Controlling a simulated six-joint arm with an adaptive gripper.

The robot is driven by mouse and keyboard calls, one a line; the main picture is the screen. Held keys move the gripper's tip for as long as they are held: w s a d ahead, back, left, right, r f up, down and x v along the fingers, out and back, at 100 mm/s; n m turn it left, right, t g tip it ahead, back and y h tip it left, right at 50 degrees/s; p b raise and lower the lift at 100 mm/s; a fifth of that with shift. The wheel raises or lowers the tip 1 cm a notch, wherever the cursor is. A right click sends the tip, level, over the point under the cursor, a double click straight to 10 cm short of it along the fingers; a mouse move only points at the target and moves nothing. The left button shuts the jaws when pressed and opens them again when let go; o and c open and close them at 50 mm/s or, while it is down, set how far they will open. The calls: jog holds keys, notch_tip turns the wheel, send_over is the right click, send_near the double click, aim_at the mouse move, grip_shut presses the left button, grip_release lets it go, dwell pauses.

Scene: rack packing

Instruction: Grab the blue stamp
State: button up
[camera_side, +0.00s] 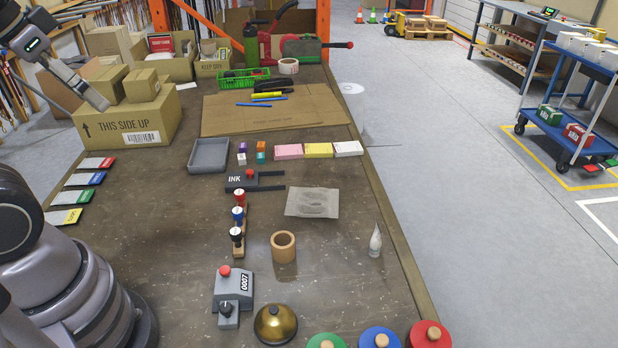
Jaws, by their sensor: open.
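The blue stamp (238,214) stands upright in a small wooden rack (246,226), between a red-topped stamp (239,196) and a black-topped stamp (237,234). Its lower part is partly hidden. My gripper (88,88) is at the upper left, in front of the cardboard boxes in the picture and far from the stamps. A grey finger points down to the right; the other finger is not clearly seen. It is open, and I see nothing held in it.
A grey tray (209,154) lies behind. The table left of the rack is clear.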

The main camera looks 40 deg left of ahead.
aim_at(238, 215)
jog(key=w+a+f+n+g+h, duration=0.3)
jog(key=w+f+n+h, duration=0.25)
jog(key=f, duration=0.25)
jog(key=w+a+f+n+g+h, duration=0.3)
jog(key=w+f+n+h, duration=0.3)
jog(key=f, duration=0.3)
jog(key=a+f+n+t, duration=0.2)
jog(key=f+n+t, duration=0.2)
jog(key=f, duration=0.3)
jog(key=a+f+n+t+h, duration=0.1)
jog(key=a+f+n+t, duration=0.1)
jog(key=f+n+t, duration=0.2)
jog(key=a+f+n+t, duration=0.2)
jog(key=f+n+t, duration=0.3)
jog(key=f, duration=0.6)
jog(key=shift+w+a+n, duration=0.1)
jog(key=shift+a+n, duration=0.1)
jog(key=shift+n, duration=0.45)
jog(key=shift+w+a+n, duration=0.1)
jog(key=shift+a+n, duration=0.05)
jog(key=shift+n, duration=0.45)
jog(key=x, duration=0.8)
jog(key=shift+w+d+r, duration=0.1)
jog(key=shift+d, duration=0.15)
jog(key=shift+r+x, duration=0.15)
jog(key=shift+x, duration=1.15)
jog(key=shift+r+x, duration=0.15)
jog(key=shift+x, duration=1.2)
grip_shut()
